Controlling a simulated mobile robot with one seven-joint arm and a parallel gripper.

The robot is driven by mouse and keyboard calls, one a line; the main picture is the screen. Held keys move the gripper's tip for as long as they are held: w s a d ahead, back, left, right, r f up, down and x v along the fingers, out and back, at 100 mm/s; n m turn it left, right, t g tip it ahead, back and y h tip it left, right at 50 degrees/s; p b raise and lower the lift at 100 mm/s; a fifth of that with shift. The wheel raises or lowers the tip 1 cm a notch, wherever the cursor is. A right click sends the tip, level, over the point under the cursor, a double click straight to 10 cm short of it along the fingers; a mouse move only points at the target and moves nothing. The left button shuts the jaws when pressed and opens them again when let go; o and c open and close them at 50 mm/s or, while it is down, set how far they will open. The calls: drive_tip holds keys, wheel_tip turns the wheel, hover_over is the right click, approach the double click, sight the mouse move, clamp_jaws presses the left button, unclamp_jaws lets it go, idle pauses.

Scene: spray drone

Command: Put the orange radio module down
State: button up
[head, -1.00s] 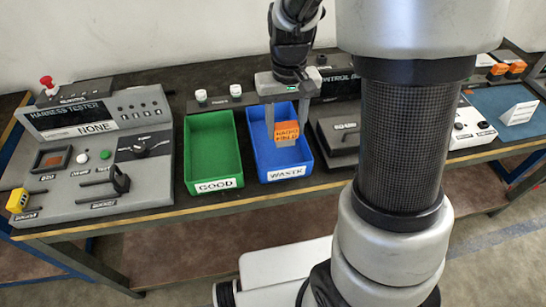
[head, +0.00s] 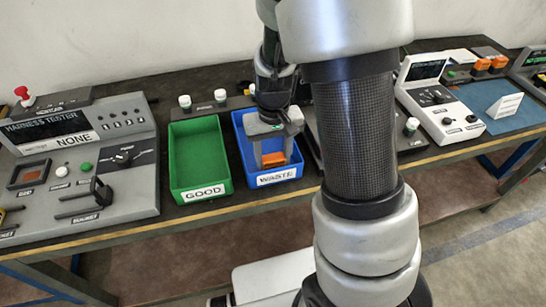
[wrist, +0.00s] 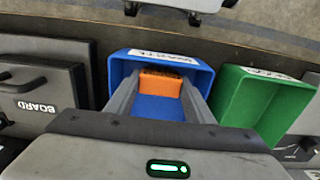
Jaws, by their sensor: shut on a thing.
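The orange radio module (head: 273,158) is between the fingers of my gripper (head: 272,160), which is shut on it. My gripper reaches down into the blue bin labelled WASTE (head: 279,178), and the module is low inside the bin. In the wrist view the module (wrist: 160,83) shows between my two fingertips, with the blue bin's walls (wrist: 203,78) around it. I cannot tell whether the module touches the bin's floor.
The empty green bin labelled GOOD (head: 204,192) stands just left of the blue bin. A harness tester (head: 75,150) is at the far left. A white console (head: 440,105) and several orange modules (head: 490,63) are at the right.

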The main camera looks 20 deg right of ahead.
sight(273, 157)
drive_tip(key=shift+f, duration=0.15)
drive_tip(key=o, duration=1.4)
wheel_tip(273, 157, up, 12)
drive_tip(key=p, duration=0.2)
drive_tip(key=shift+s+r+t, duration=0.95)
drive_tip(key=shift+s+r, duration=1.3)
drive_tip(key=shift+s, duration=0.2)
drive_tip(key=shift+s+r+t, duration=0.9)
drive_tip(key=shift+s+r, duration=1.3)
drive_tip(key=shift+s, duration=0.25)
drive_tip(key=shift+s+r+t, duration=0.95)
drive_tip(key=shift+s+r, duration=1.3)
drive_tip(key=shift+s, duration=0.2)
